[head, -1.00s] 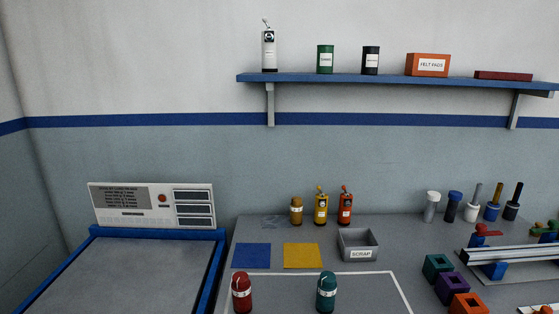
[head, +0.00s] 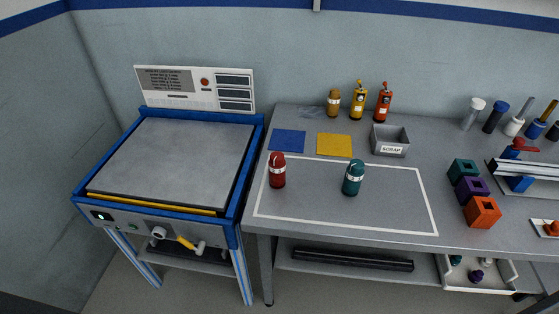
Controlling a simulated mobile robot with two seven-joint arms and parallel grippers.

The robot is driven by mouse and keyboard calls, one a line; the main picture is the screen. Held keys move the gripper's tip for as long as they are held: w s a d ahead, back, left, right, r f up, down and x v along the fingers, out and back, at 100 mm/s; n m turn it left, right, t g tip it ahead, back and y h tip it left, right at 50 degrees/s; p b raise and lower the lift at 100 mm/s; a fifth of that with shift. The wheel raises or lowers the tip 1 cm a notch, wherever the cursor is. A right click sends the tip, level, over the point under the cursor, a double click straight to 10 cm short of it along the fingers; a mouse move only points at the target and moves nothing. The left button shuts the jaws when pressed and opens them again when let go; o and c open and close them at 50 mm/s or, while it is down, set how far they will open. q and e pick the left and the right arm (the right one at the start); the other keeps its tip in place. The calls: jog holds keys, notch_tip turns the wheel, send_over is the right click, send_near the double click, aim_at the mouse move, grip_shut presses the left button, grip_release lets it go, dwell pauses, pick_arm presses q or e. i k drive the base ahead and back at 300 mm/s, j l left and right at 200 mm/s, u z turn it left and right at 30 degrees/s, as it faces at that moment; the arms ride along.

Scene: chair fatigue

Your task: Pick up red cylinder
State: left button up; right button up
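The red cylinder (head: 277,171) stands upright on the grey workbench, inside the left part of a white outlined rectangle. It has a rounded top and a pale band round its middle. A similar teal cylinder (head: 353,178) stands upright to its right, apart from it. Neither of my grippers shows in the head view.
A blue-framed machine (head: 165,165) with a grey top stands left of the workbench (head: 340,219). A blue square (head: 287,141), a yellow square (head: 334,144) and a scrap bin (head: 390,141) lie behind the cylinders. Coloured blocks (head: 483,212) stand right. The outlined area's front is clear.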

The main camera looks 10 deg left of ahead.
aim_at(277, 176)
jog(key=z, duration=2.3)
jog(key=k+j, duration=0.2)
jog(key=j, duration=0.2)
jog(key=k+j, duration=0.45)
jog(key=j, duration=0.3)
jog(key=z, duration=0.05)
